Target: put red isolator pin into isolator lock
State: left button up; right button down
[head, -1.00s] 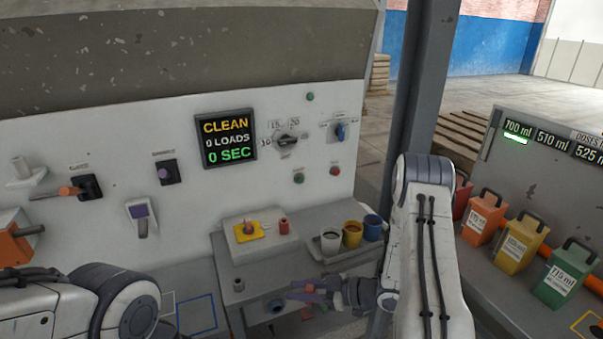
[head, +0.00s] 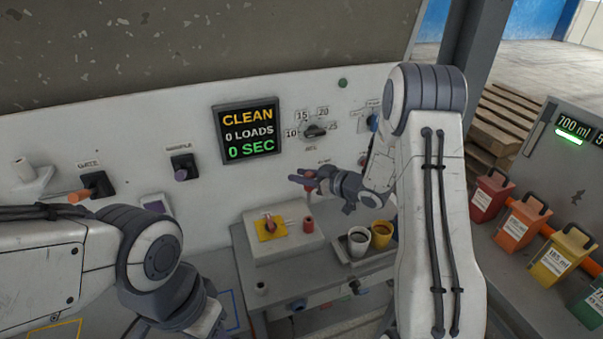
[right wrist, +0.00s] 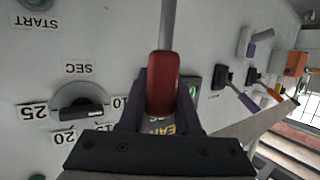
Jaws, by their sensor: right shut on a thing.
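The red isolator pin (right wrist: 163,85) is between the fingers of my right gripper (right wrist: 160,105), with a grey shaft running out past the fingertips in the right wrist view. In the head view my right gripper (head: 303,180) is shut on it, in front of the panel, above the grey-white box. On that box a yellow plate (head: 271,228) carries a red knob. A short red cylinder (head: 308,225) stands beside the plate. I cannot tell for sure which of these is the isolator lock. My left arm reaches in from the left; its gripper is outside the picture.
The panel has a display (head: 249,131), a dial (head: 315,131) and several levers. A grey cup (head: 357,241) and a yellow cup (head: 381,234) stand on a tray right of the box. Coloured canisters (head: 524,222) stand at the right. Space above the box is clear.

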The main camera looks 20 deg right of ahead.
jog(key=shift+f, duration=0.1)
jog(key=shift+s+f+b, duration=0.1)
jog(key=shift+f+b, duration=2.15)
jog(key=shift+f, duration=0.55)
jog(key=shift+f+b, duration=2.15)
jog(key=shift+f, duration=0.7)
jog(key=c, duration=0.5)
grip_release()
jog(key=b+v, duration=0.1)
jog(key=v, duration=0.9)
jog(key=shift+s+d+r, duration=0.15)
jog(key=shift+s, duration=0.05)
